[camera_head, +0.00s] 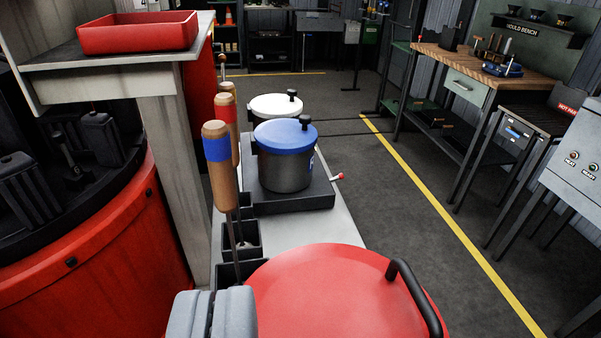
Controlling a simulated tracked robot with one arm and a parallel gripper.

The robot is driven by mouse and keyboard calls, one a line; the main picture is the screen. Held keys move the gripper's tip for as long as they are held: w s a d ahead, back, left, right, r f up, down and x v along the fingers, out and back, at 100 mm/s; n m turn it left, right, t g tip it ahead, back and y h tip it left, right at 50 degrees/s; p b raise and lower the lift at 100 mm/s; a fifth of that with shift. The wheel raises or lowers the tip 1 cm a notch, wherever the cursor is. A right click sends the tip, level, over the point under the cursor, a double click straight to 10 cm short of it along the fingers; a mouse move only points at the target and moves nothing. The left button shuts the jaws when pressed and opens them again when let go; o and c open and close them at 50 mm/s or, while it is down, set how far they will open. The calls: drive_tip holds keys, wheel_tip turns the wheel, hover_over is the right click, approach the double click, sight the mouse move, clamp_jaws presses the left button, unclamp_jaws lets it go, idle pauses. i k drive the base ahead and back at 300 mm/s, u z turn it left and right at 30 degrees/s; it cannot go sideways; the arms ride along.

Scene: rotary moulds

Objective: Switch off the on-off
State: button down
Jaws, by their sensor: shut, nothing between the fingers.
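No switch marked on-off can be made out. A small lever with a red knob (337,177) sticks out from the dark base under the blue-lidded pot (285,155). My gripper (213,312) is at the bottom, left of centre, shut and empty. It is in front of the tool holders and far from the control box.
A large red lid (345,295) with a black handle is close on the right of my gripper. Wooden-handled tools (219,165) stand upright ahead. A red drum (95,270) fills the left. Clear floor with a yellow line (450,220) lies right, before the workbench (485,65).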

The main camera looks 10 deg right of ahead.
sight(341, 175)
drive_tip(key=u, duration=2.15)
drive_tip(key=k, duration=1)
drive_tip(key=z, duration=2.1)
drive_tip(key=i, duration=1)
drive_tip(key=u, duration=0.05)
